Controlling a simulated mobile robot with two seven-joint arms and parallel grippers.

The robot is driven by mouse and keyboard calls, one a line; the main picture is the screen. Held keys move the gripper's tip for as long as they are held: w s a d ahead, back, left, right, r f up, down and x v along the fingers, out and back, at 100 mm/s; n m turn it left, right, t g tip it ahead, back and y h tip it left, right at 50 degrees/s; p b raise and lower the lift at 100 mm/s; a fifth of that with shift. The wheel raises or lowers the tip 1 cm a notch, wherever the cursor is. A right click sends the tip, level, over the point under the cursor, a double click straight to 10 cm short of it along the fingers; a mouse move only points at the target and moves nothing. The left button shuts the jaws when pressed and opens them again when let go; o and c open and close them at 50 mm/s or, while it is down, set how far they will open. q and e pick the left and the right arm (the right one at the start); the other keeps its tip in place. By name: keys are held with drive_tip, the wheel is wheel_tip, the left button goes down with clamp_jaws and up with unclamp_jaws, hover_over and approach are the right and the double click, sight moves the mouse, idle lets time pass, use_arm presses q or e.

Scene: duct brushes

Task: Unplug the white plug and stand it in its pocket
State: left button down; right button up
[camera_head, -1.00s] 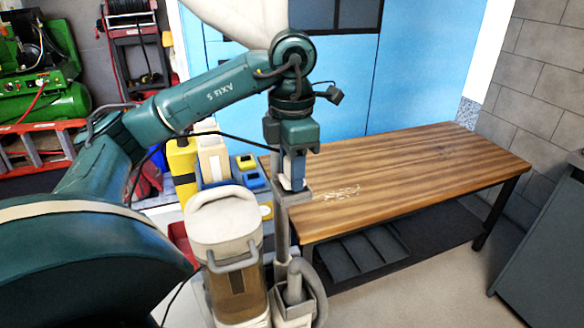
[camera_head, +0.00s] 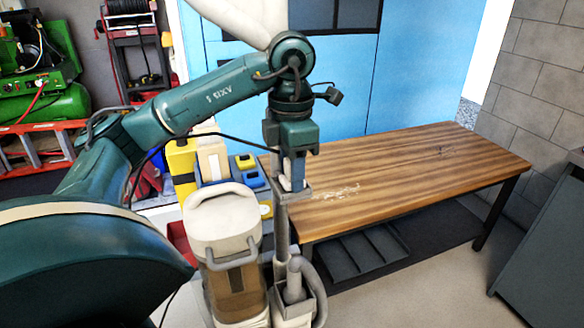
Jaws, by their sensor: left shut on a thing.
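My left gripper (camera_head: 292,178) points straight down at the top of a grey post beside the wooden table's left end. Its blue-grey fingers are shut on a small whitish piece, which looks like the white plug (camera_head: 286,184). The plug is mostly hidden by the fingers. Its lower end is at or just above a small grey pocket-like holder (camera_head: 302,195) on the post; I cannot tell whether it is inside. No socket can be made out. My right gripper is not in view.
A vacuum-like machine (camera_head: 224,222) with a white lid and brown tank stands just left of the post. Yellow and blue boxes (camera_head: 247,162) sit behind it. The wooden table (camera_head: 420,175) is largely clear. A dark cabinet (camera_head: 545,235) is at the right edge.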

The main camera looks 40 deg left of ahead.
use_arm(q)
drive_tip(key=shift+f, duration=0.4)
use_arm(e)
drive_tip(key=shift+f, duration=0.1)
use_arm(q)
drive_tip(key=c, duration=1)
unclamp_jaws()
drive_tip(key=shift+a, duration=0.1)
drive_tip(key=shift+o, duration=0.7)
drive_tip(key=shift+r, duration=0.2)
wheel_tip(320, 180, up, 11)
drive_tip(key=p, duration=0.9)
drive_tip(key=shift+f, duration=0.15)
drive_tip(key=shift+r+p, duration=0.65)
drive_tip(key=shift+p, duration=0.15)
wheel_tip(320, 180, up, 5)
drive_tip(key=p, duration=0.5)
drive_tip(key=shift+s+r, duration=0.1)
drive_tip(key=shift+r, duration=0.05)
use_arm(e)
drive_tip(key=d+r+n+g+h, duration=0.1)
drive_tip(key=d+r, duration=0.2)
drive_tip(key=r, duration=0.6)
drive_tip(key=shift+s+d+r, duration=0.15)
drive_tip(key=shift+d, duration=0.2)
